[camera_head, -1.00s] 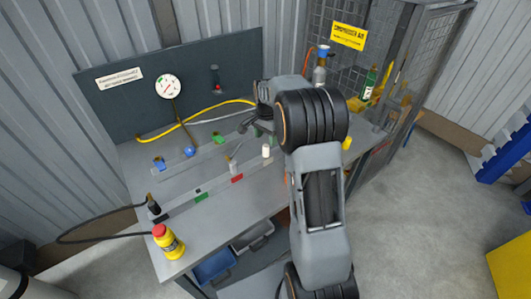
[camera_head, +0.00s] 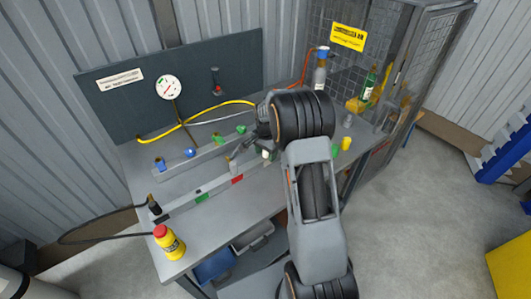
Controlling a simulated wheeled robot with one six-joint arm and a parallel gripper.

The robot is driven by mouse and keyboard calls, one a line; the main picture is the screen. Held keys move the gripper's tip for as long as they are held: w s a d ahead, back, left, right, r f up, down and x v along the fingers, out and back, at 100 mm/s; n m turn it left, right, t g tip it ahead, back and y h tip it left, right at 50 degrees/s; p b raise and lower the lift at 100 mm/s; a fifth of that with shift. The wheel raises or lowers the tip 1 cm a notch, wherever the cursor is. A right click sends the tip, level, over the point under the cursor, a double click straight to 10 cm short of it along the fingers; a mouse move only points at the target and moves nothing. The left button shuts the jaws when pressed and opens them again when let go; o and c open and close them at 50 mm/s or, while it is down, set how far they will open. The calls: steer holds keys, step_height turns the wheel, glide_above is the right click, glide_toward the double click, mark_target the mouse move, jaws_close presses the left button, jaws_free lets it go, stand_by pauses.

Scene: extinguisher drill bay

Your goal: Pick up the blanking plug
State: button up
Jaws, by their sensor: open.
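I cannot tell for sure which small fitting is the blanking plug. A small white cylinder (camera_head: 266,155) stands on the bench by the front strip, partly covered by my arm. Blue fittings (camera_head: 190,152) and green fittings (camera_head: 219,140) sit along the rear rail. My gripper (camera_head: 248,153) is open, low over the bench between the rear rail and the front strip, just left of the white cylinder. My wrist hides part of it, and I see nothing held between its fingers.
A backboard carries a gauge (camera_head: 168,87). A yellow hose (camera_head: 205,112) crosses the bench. A yellow cylinder (camera_head: 346,143) stands right of my arm. A mesh cage (camera_head: 350,75) rises at the back right.

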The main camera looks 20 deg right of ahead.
steer(key=shift+c, duration=0.2)
steer(key=c, duration=1)
step_height(320, 180, up, 10)
steer(key=shift+r, duration=0.1)
